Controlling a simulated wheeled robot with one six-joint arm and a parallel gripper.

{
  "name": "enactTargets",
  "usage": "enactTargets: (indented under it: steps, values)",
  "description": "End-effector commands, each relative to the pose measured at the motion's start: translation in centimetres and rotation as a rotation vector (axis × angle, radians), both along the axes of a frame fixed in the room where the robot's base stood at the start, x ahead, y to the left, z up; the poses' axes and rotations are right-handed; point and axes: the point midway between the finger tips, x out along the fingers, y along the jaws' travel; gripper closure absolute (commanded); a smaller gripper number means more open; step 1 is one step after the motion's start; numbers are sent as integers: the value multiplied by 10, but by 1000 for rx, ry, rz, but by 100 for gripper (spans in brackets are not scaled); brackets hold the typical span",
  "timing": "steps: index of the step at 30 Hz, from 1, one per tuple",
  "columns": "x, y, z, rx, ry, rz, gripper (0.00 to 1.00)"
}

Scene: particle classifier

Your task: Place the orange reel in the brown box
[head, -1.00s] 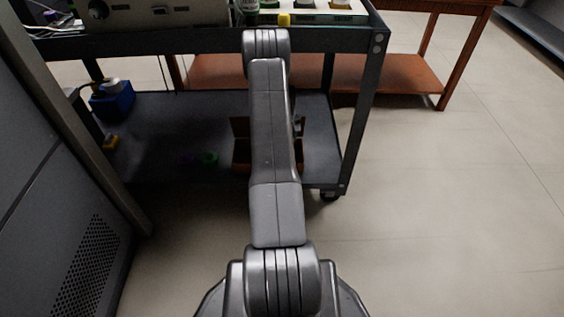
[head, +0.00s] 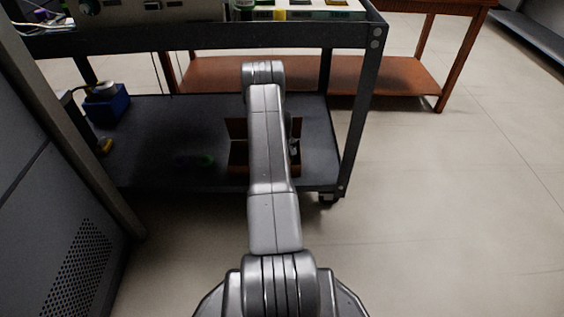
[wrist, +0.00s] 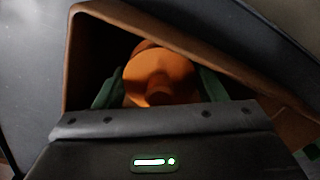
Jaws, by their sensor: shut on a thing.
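The orange reel (wrist: 160,78) is held between the green fingers of my gripper (wrist: 160,92) in the wrist view. The brown box (wrist: 140,17) surrounds the view behind the reel, with its wall and rim close around the gripper. The reel appears over or within the box opening; its exact height is hard to tell. In the head view the brown box (head: 237,128) stands on the cart's lower shelf, partly hidden by my arm. My gripper and the reel are hidden behind my arm there.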

Motion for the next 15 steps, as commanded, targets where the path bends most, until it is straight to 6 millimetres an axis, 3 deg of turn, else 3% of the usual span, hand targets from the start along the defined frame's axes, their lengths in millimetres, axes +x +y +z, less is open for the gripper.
enactTargets:
  steps: [3,4,5,15]
  values:
    - [0,0,-4,0,0,0,62]
    - [0,0,-4,0,0,0,33]
    - [0,0,-3,0,0,0,27]
    - [0,0,-1,0,0,0,26]
